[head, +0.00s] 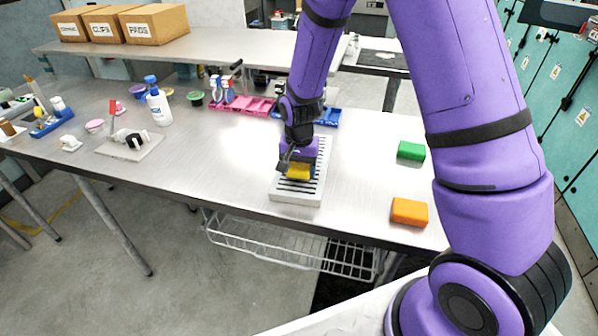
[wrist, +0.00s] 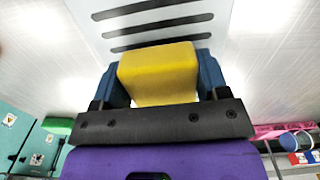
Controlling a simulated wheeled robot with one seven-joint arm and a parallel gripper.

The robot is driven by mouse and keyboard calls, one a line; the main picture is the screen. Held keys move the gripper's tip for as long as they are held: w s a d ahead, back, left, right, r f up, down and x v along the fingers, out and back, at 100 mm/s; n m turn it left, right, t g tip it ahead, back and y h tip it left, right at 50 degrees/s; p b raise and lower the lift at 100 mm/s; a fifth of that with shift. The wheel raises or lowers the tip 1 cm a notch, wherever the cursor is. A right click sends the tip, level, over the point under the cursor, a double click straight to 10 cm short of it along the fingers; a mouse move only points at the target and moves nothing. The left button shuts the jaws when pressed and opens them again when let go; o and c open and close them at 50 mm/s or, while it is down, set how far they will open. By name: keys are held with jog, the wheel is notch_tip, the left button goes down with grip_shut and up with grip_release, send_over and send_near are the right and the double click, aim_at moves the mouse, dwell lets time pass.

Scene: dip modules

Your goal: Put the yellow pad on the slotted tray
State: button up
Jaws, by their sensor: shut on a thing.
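The yellow pad (head: 299,171) is a small yellow block held between the fingers of my gripper (head: 296,168). In the wrist view the yellow pad (wrist: 158,72) sits between two blue fingertips, and my gripper (wrist: 160,85) is shut on it. The slotted tray (head: 284,194) is light grey with dark slots and lies on the metal table. The pad is over the front half of the tray. The tray (wrist: 215,25) also shows behind the pad in the wrist view. I cannot tell whether the pad touches the tray.
A green pad (head: 411,151) and an orange pad (head: 409,212) lie on the table right of the tray. A white bottle (head: 159,107), a pink rack (head: 250,106) and other lab items stand left and behind.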

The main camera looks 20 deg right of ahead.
jog(key=shift+f, duration=0.75)
jog(key=shift+f, duration=0.15)
jog(key=o, duration=1)
